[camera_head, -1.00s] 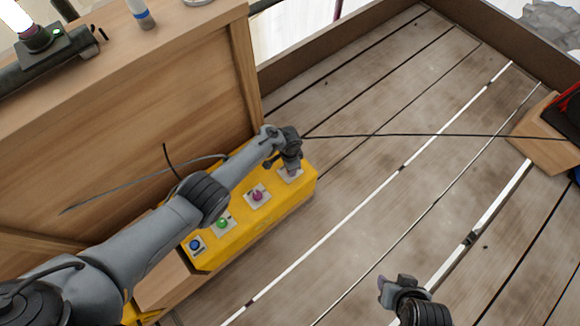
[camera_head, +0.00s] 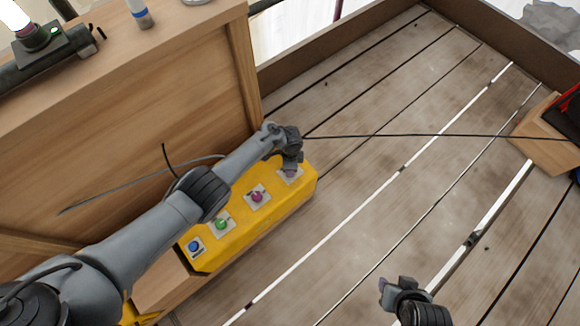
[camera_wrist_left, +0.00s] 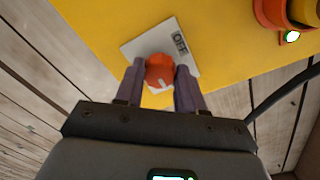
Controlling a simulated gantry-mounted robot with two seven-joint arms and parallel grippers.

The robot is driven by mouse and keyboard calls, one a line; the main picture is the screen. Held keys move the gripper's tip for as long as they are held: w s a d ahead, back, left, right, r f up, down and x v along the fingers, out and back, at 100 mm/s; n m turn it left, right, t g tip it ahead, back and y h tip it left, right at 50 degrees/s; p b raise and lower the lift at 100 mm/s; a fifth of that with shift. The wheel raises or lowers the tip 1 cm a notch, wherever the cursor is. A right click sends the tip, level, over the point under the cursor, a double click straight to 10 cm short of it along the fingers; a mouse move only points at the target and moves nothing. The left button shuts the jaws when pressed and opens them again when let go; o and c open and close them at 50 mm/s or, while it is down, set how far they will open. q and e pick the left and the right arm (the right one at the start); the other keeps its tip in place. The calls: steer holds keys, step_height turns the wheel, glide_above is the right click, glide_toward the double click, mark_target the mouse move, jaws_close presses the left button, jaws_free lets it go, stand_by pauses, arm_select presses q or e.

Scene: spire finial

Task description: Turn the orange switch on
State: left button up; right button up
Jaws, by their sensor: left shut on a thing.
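The orange switch (camera_wrist_left: 160,70) is a round knob with a pale pointer mark, on a light square plate (camera_wrist_left: 138,48) with an OFF label. The plate sits on the yellow control box (camera_head: 262,203), at its far right end in the head view. My left gripper (camera_head: 291,171) reaches down over it and hides the knob there. In the left wrist view its two fingers are closed on both sides of the knob. My right gripper (camera_head: 384,292) hangs empty over the floor at lower right; whether its jaws are open is unclear.
A wooden cabinet (camera_head: 130,130) stands behind the box. A thin black cable (camera_head: 420,135) runs right across the plank floor. The floor between is clear.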

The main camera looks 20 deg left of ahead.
arm_select(q)
steer(key=o, duration=1)
steer(key=shift+o, duration=0.2)
step_height(320, 180, up, 11)
steer(key=p, duration=0.8)
steer(key=shift+w+a, duration=0.15)
steer(key=shift+w, duration=0.05)
steer(key=shift+f, duration=0.15)
